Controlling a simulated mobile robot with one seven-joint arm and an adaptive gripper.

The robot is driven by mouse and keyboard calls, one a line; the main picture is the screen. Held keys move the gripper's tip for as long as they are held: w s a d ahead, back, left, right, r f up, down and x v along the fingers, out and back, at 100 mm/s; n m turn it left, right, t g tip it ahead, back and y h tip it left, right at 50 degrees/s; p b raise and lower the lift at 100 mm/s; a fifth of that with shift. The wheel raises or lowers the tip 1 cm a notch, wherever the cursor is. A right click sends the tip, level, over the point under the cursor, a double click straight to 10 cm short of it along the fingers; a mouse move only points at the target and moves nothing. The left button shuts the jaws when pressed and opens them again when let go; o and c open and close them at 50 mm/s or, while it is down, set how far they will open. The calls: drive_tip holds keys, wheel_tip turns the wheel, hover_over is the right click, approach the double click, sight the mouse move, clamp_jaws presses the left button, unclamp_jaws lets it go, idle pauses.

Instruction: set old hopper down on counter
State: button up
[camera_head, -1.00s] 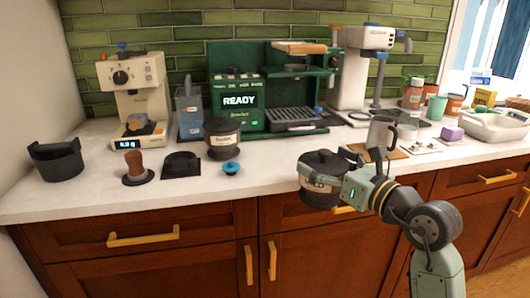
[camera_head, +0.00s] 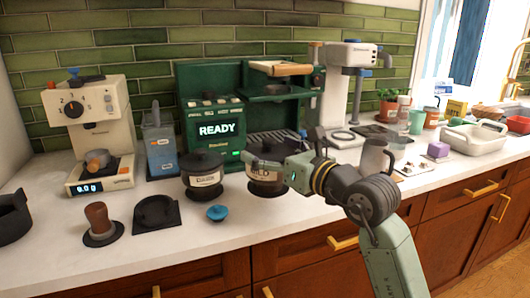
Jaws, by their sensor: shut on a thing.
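The old hopper (camera_head: 265,186), a dark lidded jar with a partly covered pale label, is at the end of my arm, in front of the green espresso machine. My gripper (camera_head: 272,164) is shut on it from the right and hides part of its side. The hopper is upright over the white counter (camera_head: 285,213). I cannot tell whether its base touches the counter. A second, similar labelled hopper (camera_head: 203,180) stands on the counter just to its left, apart from it.
A blue knob-like lid (camera_head: 217,213) lies in front of the second hopper. The espresso machine (camera_head: 215,125) stands behind. A steel pitcher (camera_head: 374,158) is to the right, partly behind my arm. Bare counter shows in front of the held hopper.

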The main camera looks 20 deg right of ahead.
drive_tip(key=w+d+f+p, duration=0.1)
drive_tip(key=w+f+p, duration=0.2)
drive_tip(key=w, duration=0.4)
drive_tip(key=shift+w+d+f, duration=0.2)
drive_tip(key=shift+d+f, duration=0.15)
drive_tip(key=shift+f, duration=0.2)
drive_tip(key=shift+f, duration=0.2)
drive_tip(key=o, duration=1.5)
drive_tip(key=shift+f, duration=0.1)
